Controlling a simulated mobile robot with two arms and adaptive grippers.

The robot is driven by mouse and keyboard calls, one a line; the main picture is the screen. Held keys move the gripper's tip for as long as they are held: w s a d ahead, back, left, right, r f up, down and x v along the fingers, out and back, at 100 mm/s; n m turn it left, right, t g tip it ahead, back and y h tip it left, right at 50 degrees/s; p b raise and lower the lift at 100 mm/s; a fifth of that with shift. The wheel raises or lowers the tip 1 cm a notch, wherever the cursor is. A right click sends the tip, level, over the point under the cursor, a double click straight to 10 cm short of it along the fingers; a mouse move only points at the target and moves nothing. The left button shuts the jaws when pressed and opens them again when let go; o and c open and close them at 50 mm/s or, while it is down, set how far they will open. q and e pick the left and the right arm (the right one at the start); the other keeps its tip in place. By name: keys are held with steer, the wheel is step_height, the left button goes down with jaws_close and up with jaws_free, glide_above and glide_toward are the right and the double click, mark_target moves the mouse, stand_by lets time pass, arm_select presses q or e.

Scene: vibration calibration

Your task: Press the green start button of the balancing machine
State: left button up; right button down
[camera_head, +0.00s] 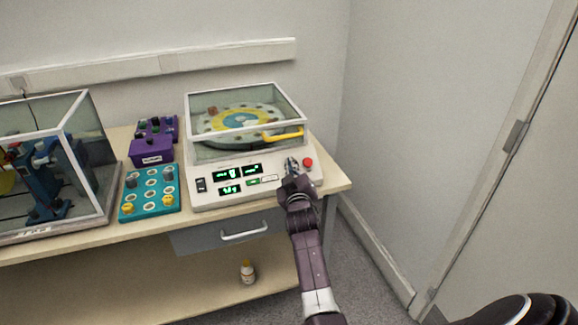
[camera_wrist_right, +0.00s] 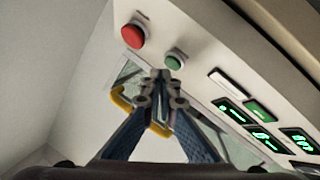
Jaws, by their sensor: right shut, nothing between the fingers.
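The balancing machine (camera_head: 197,165) stands on the bench with its clear lid closed over a round disc. The green start button (camera_wrist_right: 175,59) shows in the right wrist view, beside the red button (camera_wrist_right: 133,35). In the head view the red button (camera_head: 308,162) is at the right of the panel, and the green one is hidden behind my gripper. My right gripper (camera_head: 291,164) is shut and empty, over the panel's right side. In the wrist view its fingertips (camera_wrist_right: 161,76) appear just beside the green button; I cannot tell whether they touch it. My left gripper is not in view.
Lit green displays (camera_head: 252,170) and a white switch strip (camera_head: 270,178) lie left of my gripper. A yellow lid handle (camera_head: 283,135) is behind it. A teal tray (camera_head: 150,211), purple boxes (camera_head: 152,152) and a glass case (camera_head: 105,150) stand to the left.

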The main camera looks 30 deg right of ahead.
steer(key=shift+w+f, duration=0.2)
